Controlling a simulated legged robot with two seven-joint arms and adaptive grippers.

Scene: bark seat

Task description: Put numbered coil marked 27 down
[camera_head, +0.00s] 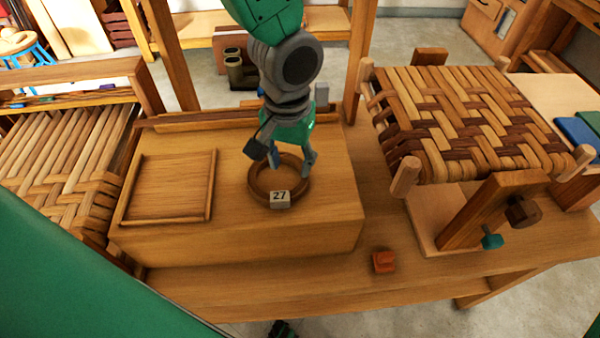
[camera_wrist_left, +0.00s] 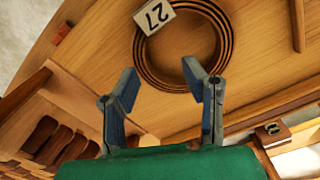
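The numbered coil marked 27 (camera_head: 254,190) is a brown ring with a pale tag reading 27 (camera_head: 279,198). It lies flat on the raised wooden bench top (camera_head: 322,215). My left gripper (camera_head: 290,163) points down over the coil's far side. In the left wrist view its two fingers (camera_wrist_left: 160,75) are spread apart with nothing between them, and the coil (camera_wrist_left: 143,62) shows beyond the tips. One finger overlaps the coil's edge in that view; I cannot tell whether they touch. My right gripper is not in view.
A square, low-rimmed wooden tray (camera_head: 168,187) lies empty left of the coil. A woven bark seat (camera_head: 470,120) stands to the right on the table. The bench top right of the coil is clear.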

